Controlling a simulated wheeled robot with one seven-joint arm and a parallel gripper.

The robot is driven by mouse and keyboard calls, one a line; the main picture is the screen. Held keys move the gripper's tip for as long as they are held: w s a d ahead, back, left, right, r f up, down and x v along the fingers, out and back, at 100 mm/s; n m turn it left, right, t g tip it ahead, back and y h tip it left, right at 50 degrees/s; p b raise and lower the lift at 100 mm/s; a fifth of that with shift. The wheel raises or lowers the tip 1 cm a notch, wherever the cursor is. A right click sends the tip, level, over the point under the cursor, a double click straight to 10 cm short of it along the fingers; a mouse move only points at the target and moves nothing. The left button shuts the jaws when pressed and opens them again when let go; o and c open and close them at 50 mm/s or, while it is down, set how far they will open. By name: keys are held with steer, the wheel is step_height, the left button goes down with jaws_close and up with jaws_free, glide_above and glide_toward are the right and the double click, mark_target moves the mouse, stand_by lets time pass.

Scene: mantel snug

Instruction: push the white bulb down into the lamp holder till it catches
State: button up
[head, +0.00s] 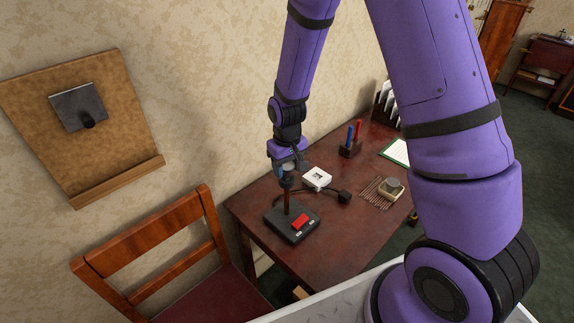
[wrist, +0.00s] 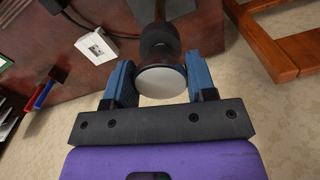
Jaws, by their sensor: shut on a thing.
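The lamp has a black base (head: 278,224) with a red switch (head: 300,221), a thin brown stem (head: 287,203) and a dark holder (head: 286,182) on top. In the wrist view the dark holder (wrist: 158,38) is just beyond the white bulb (wrist: 162,82). My gripper (wrist: 161,82) is shut on the bulb, with one blue finger on each side of it. In the head view my gripper (head: 286,167) points down directly over the holder. The bulb is in line with the holder, touching or very close. How deep it sits is hidden.
The dark red table (head: 255,208) also bears a white square box (head: 317,178), a black block (head: 344,197) on a cord, a pen holder (head: 350,149), and several thin sticks beside a small round-topped item (head: 391,187). A wooden chair (head: 150,238) stands at the left front.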

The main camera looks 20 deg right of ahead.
steer(key=shift+f, duration=0.25)
steer(key=o, duration=1)
steer(key=shift+c, duration=0.2)
step_height(320, 180, up, 11)
steer(key=shift+f, duration=0.1)
steer(key=s+d+r+m+t, duration=0.1)
steer(key=s+d+r, duration=0.1)
steer(key=s+r, duration=0.45)
steer(key=s+d+r+t, duration=0.2)
steer(key=s+r, duration=0.1)
steer(key=r, duration=0.7)
steer(key=s+d+r+t, duration=0.1)
steer(key=s+r, duration=0.2)
steer(key=s, duration=0.4)
steer(key=s+d+r+m+t, duration=0.1)
steer(key=s+r, duration=0.3)
steer(key=s, duration=0.4)
steer(key=shift+s+d+r, duration=0.2)
steer(key=shift+d, duration=0.25)
